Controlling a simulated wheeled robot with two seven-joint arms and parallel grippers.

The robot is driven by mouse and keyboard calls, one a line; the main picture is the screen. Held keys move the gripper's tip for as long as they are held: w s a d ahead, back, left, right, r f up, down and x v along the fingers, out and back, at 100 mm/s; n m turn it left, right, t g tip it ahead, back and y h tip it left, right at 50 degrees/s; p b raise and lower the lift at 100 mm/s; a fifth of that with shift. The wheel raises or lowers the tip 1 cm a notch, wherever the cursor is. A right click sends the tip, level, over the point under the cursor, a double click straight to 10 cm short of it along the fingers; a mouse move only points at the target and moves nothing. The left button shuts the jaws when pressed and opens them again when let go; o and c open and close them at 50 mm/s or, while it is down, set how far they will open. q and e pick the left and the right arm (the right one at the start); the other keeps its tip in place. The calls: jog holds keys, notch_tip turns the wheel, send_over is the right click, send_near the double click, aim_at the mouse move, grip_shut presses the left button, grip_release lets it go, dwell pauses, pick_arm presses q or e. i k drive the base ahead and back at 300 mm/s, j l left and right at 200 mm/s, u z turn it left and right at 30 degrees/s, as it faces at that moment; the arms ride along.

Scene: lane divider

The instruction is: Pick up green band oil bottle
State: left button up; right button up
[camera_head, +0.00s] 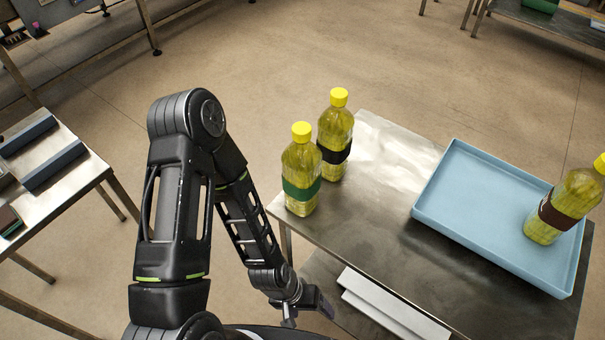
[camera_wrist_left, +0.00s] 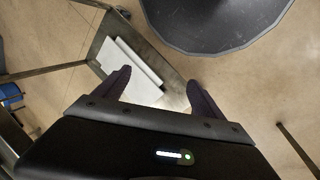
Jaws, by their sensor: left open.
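The green band oil bottle (camera_head: 301,172) stands upright at the left corner of the metal table (camera_head: 385,240) in the head view. It has a yellow cap and yellow oil. A second bottle with a black band (camera_head: 335,138) stands just behind it to the right. My left gripper (camera_head: 312,308) is low beside the table's front left edge, below and apart from the green band bottle. In the left wrist view its two fingers (camera_wrist_left: 158,88) are spread with nothing between them. No bottle shows in that view. My right gripper is not in view.
A blue tray (camera_head: 480,245) on the table's right side holds a bottle with a brown band (camera_head: 563,205). White flat pieces (camera_head: 392,308) lie on a lower shelf under the table. A side table (camera_head: 70,185) with dark blocks stands at left.

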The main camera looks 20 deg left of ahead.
aim_at(301, 161)
jog(key=k, duration=1)
